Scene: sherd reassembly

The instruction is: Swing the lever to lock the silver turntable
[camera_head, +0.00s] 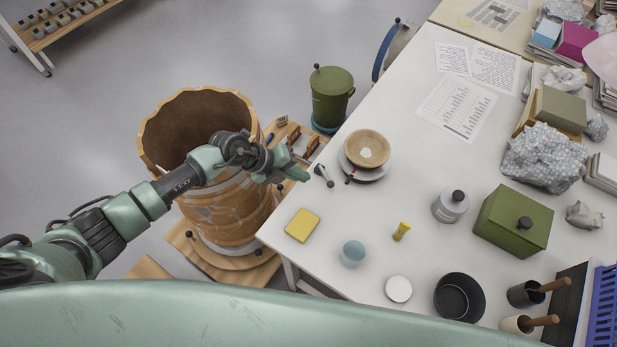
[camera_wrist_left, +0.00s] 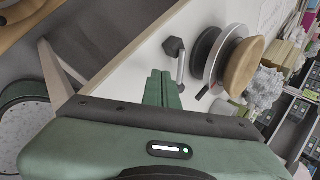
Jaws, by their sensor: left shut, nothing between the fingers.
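The silver turntable (camera_head: 352,172) stands on the white table near its left edge, with a round tan wooden piece (camera_head: 367,148) on top. In the left wrist view its silver disc (camera_wrist_left: 217,62) shows edge-on between the wooden piece and a dark disc. A thin silver rod with a dark knob (camera_head: 319,169) is just left of the turntable. My left gripper (camera_head: 305,176) is shut and empty, close to the left of this rod and apart from the turntable.
A large patched wooden-coloured vessel (camera_head: 228,215) stands below my left forearm. A yellow block (camera_head: 302,225), a pale blue ball-like jar (camera_head: 353,252) and a yellow tube (camera_head: 401,231) lie on the near table. A green bin (camera_head: 331,95) stands beyond the table's left edge.

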